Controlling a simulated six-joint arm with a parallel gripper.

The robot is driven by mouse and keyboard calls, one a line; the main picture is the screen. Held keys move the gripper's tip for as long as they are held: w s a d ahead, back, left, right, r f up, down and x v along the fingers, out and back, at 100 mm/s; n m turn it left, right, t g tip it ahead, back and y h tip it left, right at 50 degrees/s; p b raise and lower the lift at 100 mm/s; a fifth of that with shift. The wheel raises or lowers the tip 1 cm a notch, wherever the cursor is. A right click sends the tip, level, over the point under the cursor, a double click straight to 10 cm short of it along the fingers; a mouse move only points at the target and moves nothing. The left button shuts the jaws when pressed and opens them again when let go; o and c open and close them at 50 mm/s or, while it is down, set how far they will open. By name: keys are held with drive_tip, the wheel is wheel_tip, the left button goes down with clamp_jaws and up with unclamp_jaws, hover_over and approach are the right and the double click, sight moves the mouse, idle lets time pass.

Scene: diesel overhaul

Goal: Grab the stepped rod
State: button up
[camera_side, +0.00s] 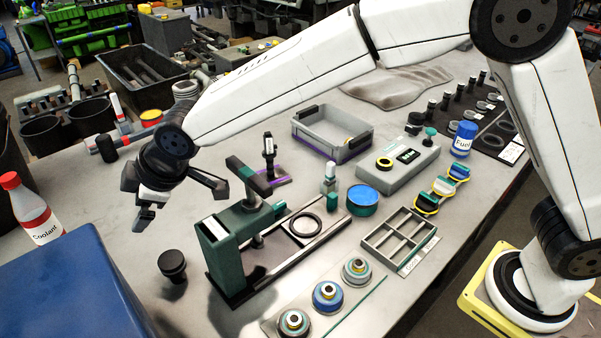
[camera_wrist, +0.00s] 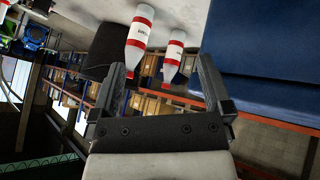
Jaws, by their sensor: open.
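No part in view is clearly marked as the stepped rod. A slim dark upright piece (camera_side: 269,152) on a purple base, right of my gripper in the side view, could be it, but I cannot tell. My gripper (camera_side: 180,203) is raised above the left part of the bench, its fingers spread and empty. In the wrist view, my gripper (camera_wrist: 163,85) is open, with no rod between the fingers. Two red-and-white bottles (camera_wrist: 138,42) (camera_wrist: 173,55) show beyond them.
A green press (camera_side: 232,245) stands right of my gripper. A Coolant bottle (camera_side: 38,212) and blue box (camera_side: 70,285) are at left. A black knob-like part (camera_side: 172,265) stands in front. A grey bin (camera_side: 325,140) and slotted tray (camera_side: 400,240) are at right.

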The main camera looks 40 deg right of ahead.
drive_tip(key=s+f+n+h, duration=0.5)
drive_tip(key=f+n, duration=0.4)
drive_tip(key=f, duration=0.1)
drive_tip(key=n+t, duration=0.8)
drive_tip(key=n, duration=0.5)
approach(177, 270)
drive_tip(key=shift+w+d, duration=0.1)
drive_tip(key=shift+w, duration=0.3)
drive_tip(key=shift+w, duration=0.1)
drive_tip(key=shift+g, duration=0.3)
drive_tip(key=shift+x, duration=3.3)
drive_tip(key=shift+x, duration=2.65)
